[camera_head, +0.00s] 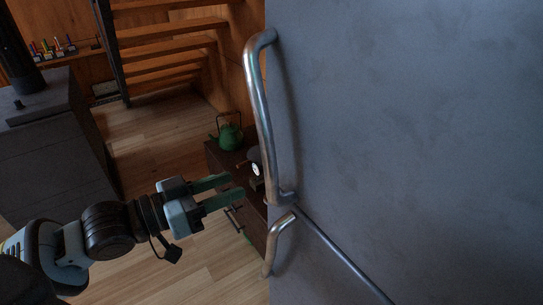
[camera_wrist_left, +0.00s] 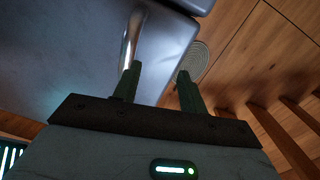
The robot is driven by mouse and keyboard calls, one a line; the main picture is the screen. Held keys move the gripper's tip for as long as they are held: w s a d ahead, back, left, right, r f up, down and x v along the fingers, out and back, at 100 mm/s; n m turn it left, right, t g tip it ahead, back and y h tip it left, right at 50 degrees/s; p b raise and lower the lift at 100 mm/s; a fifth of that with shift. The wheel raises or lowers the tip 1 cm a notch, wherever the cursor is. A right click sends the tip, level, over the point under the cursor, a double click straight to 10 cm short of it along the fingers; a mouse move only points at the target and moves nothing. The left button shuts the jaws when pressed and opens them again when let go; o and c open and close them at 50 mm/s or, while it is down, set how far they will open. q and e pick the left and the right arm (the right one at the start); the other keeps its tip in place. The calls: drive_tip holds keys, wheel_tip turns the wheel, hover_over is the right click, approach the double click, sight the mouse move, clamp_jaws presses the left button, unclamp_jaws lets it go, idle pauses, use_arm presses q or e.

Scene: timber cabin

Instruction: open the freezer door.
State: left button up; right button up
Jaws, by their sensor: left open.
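A grey fridge-freezer fills the right of the head view, with a seam between its upper door (camera_head: 400,110) and lower door (camera_head: 310,270). Which one is the freezer door is not marked. A long metal handle (camera_head: 262,110) runs down the upper door's left edge. A shorter metal handle (camera_head: 275,245) is on the lower door, just below the seam. My left gripper (camera_head: 236,186) is open and empty, left of the handles and apart from them in the head view. In the left wrist view, a metal handle (camera_wrist_left: 131,38) shows beyond one finger of the gripper (camera_wrist_left: 157,73), not between the fingers.
A low dark cabinet (camera_head: 222,160) with a green kettle (camera_head: 230,136) stands behind my left gripper. Wooden stairs (camera_head: 170,45) are at the back. A dark stove-like block (camera_head: 50,130) stands at the left. Bare wooden floor (camera_head: 150,120) lies between.

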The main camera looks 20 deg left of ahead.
use_arm(q)
drive_tip(key=m+g+h, duration=0.1)
drive_tip(key=m+h, duration=0.1)
approach(268, 154)
drive_tip(key=w+d, duration=0.1)
drive_tip(key=w, duration=0.1)
drive_tip(key=shift+w+d+f+b, duration=0.1)
drive_tip(key=shift+w+f+b, duration=0.2)
drive_tip(key=shift+f, duration=0.05)
drive_tip(key=shift+p+x, duration=0.7)
drive_tip(key=shift+x, duration=3.2)
drive_tip(key=shift+c, duration=0.5)
clamp_jaws()
